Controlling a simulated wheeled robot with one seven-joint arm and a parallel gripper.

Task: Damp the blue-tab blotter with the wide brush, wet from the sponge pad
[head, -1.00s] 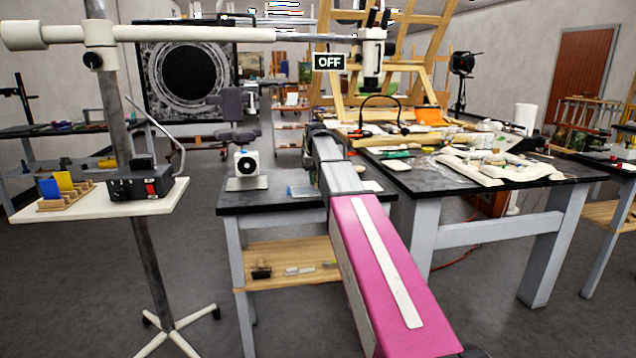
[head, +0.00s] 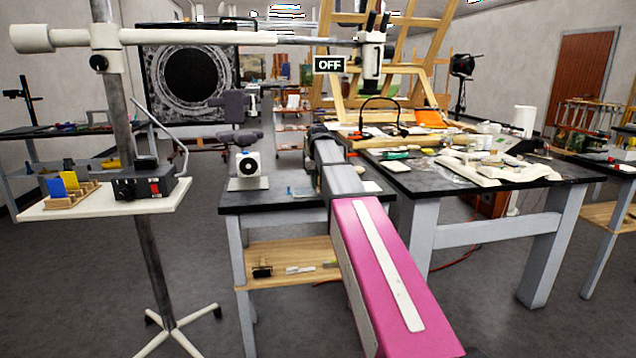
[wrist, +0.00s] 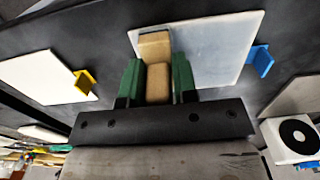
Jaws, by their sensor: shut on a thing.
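My gripper (wrist: 157,82) has green fingers and is shut on a tan, wooden-looking block, which I take to be the wide brush (wrist: 155,48). In the wrist view the brush is over the pale blue-tab blotter (wrist: 215,48), overlapping its left part. I cannot tell whether it touches the sheet. The blue tab (wrist: 262,60) is at the sheet's right edge. This blotter looks greyer than the white yellow-tab sheet (wrist: 45,78) at left. In the head view my arm hides the gripper and brush; a bluish patch (head: 302,191) shows beside it. I cannot make out the sponge pad.
A larger cluttered bench (head: 440,186) is at right. A stand with a white shelf (head: 95,208), holding a control box (head: 140,186), is at front left.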

